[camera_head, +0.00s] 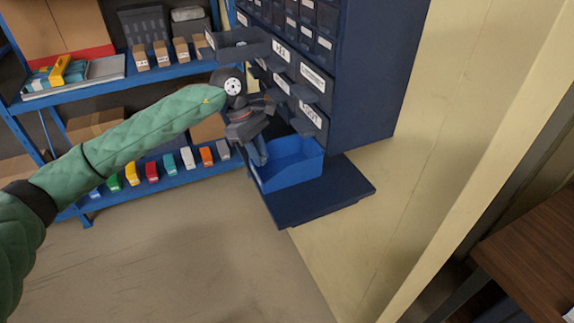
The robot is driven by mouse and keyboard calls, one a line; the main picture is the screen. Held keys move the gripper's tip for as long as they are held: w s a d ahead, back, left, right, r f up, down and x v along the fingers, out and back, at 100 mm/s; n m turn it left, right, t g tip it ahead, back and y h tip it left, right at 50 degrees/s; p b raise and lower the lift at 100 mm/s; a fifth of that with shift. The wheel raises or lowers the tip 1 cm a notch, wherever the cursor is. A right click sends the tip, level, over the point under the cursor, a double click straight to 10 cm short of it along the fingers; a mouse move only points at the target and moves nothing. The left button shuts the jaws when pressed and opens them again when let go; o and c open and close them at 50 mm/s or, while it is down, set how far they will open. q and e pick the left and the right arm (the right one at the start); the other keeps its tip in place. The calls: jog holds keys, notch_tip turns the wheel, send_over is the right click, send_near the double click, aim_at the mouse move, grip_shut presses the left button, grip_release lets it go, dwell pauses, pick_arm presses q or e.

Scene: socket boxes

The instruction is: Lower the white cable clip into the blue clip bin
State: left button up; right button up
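My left gripper (258,153) points down at the left side of the blue clip bin (291,172), with its fingertips overlapping the bin's left rim in the picture. The gripper is small and dark here, and I cannot tell whether its fingers are open or shut. I cannot make out a white cable clip at the fingers or in the bin. The bin is open at the top, and the part of its inside that shows looks empty. It stands on a dark blue ledge (330,194). My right gripper is not in view.
A dark blue drawer cabinet (370,80) rises right behind the bin, with some drawers (240,44) pulled out near my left arm. A blue shelf rack (170,184) with several coloured boxes stands at left. The floor (200,260) in front is clear.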

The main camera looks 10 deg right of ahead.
pick_arm(q)
jog(key=o, duration=0.5)
